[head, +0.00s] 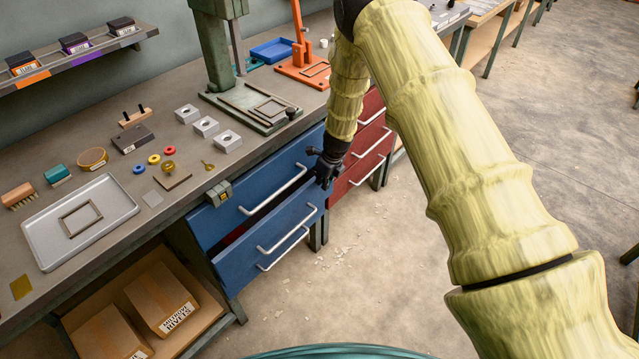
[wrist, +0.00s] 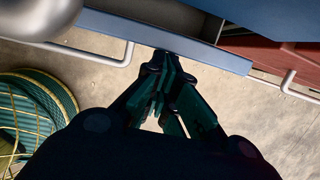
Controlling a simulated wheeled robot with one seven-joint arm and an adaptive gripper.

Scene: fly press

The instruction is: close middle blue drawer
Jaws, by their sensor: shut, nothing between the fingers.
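The middle blue drawer (head: 262,243) stands pulled out below the top blue drawer (head: 255,190), and a dark gap shows above its left side. Its front also shows in the wrist view (wrist: 200,50) as a slanting blue strip, with a pale bar handle (wrist: 95,55) to the left. My gripper (head: 324,182) is at the right end of this drawer front, pointing down. In the wrist view my gripper (wrist: 162,62) has its fingers shut and empty, with the tips at the front's outer edge. I cannot tell if they touch it.
Red drawers (head: 368,140) stand right of the blue ones. A lower blue drawer's handle (head: 284,250) shows just beneath. The workbench top (head: 120,170) carries a tray (head: 60,245), small parts and a green press (head: 225,60). The floor (head: 370,260) in front is clear except for small scraps.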

